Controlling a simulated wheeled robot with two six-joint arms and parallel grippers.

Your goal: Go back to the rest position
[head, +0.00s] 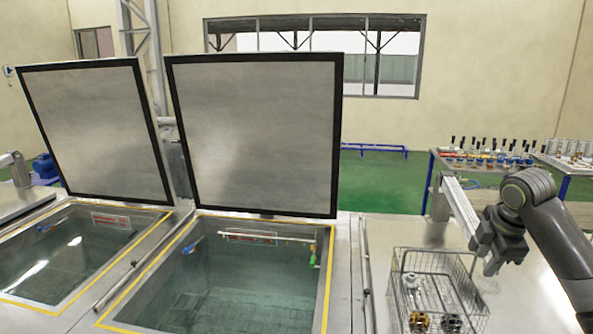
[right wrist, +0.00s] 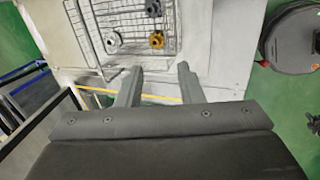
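My right gripper (head: 487,255) hangs beside and above the right part of a wire basket (head: 462,268) in the head view. In the right wrist view its two fingers stand apart with nothing between them, so the gripper (right wrist: 160,70) is open and empty. The wire basket (right wrist: 85,40) stands on the steel top and holds a few metal fittings, silver (right wrist: 112,40) and brass-coloured (right wrist: 156,40). My left gripper is not in view.
Two large framed lids, left (head: 95,130) and right (head: 255,135), stand raised above liquid-filled tanks, left (head: 60,255) and right (head: 235,280). A table (head: 432,165) with several small coloured items stands behind at right. Bare steel top (head: 525,300) lies right of the basket.

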